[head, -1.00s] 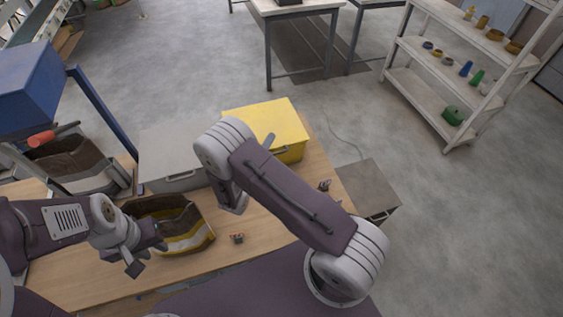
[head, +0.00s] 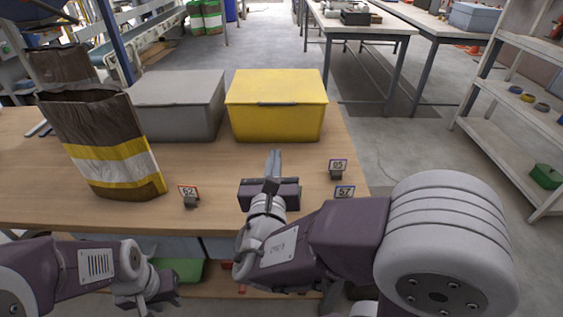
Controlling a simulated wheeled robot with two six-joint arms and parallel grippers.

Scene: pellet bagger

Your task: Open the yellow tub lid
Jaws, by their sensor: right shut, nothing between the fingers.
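The yellow tub (head: 277,122) stands on the wooden table toward the back, right of the grey tub. Its yellow lid (head: 277,87) lies flat and closed, with a dark handle (head: 282,103) at the middle of the front edge. My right gripper (head: 273,163) is in front of the yellow tub, apart from it, fingers together and pointing toward it, with nothing held. My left gripper (head: 150,297) is low at the left, in front of the table's near edge. Its fingertips are not clear.
A grey tub (head: 180,112) stands beside the yellow one. A brown bag with yellow and white bands (head: 110,150) stands at left. Shelves (head: 510,110) stand at right.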

